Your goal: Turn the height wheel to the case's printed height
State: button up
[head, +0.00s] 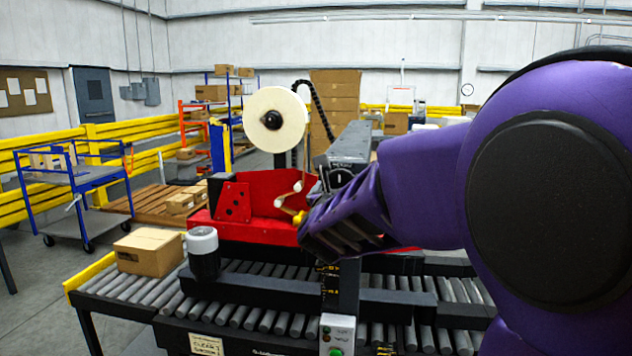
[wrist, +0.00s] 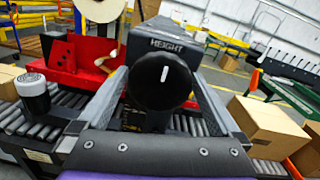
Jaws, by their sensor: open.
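The height wheel (wrist: 158,82) is a round black knob with a white index mark, under the word HEIGHT, in the middle of the wrist view. The mark points nearly straight up, tilted slightly right. In the head view the wheel (head: 338,179) shows on the end of the grey machine head. My gripper (wrist: 160,78) is open, one finger left and one right of the wheel in the wrist view. I cannot tell whether either finger touches it. A cardboard case (head: 148,252) sits at the conveyor's left end; its dark print is too small to read.
The red tape unit (head: 240,205) with its white roll (head: 275,120) stands left of the wheel. A white-topped black cylinder (head: 203,252) stands by the roller conveyor (head: 255,318). Another carton (wrist: 268,128) lies at the right of the wrist view.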

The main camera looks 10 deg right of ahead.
jog(key=shift+c, duration=0.2)
jog(key=c, duration=1)
jog(key=shift+c, duration=0.2)
